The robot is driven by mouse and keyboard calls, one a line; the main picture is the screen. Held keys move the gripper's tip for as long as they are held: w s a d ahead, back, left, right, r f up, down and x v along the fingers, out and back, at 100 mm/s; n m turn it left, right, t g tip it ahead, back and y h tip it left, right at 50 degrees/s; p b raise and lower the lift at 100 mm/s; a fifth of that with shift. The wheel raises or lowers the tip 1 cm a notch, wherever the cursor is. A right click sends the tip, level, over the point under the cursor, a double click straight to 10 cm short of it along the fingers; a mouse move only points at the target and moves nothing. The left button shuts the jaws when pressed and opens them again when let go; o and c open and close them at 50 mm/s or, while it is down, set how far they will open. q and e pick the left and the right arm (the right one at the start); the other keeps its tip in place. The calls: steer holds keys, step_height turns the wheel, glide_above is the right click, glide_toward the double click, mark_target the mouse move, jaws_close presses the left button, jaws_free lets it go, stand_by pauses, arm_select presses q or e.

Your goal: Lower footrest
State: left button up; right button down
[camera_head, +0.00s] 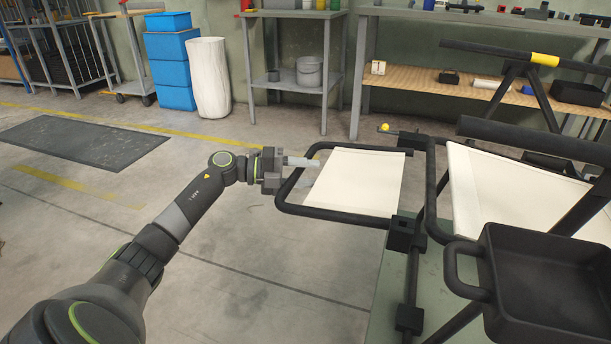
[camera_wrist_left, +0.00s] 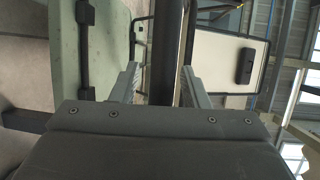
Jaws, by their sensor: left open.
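The footrest (camera_head: 360,180) is a white panel in a black tube frame, sticking out level to the left from the lounger (camera_head: 505,190). My left gripper (camera_head: 312,172) is at the footrest's left end, with its fingers pointing right around the end bar. In the left wrist view, a dark bar (camera_wrist_left: 168,45) runs between the two open fingers of the left gripper (camera_wrist_left: 160,72). A gap shows beside the bar, and contact cannot be told. A small yellow knob (camera_head: 384,127) sits on a lever behind the footrest. My right gripper is not in view.
A black bin with a handle (camera_head: 545,280) is at the lower right. A shelf bench (camera_head: 485,85) stands behind the lounger. Blue boxes (camera_head: 172,62) and a white bin (camera_head: 208,78) stand at the back left. The floor left of the footrest is clear.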

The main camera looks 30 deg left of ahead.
arm_select(q)
jaws_close()
steer(key=shift+f, duration=0.1)
stand_by(0.4)
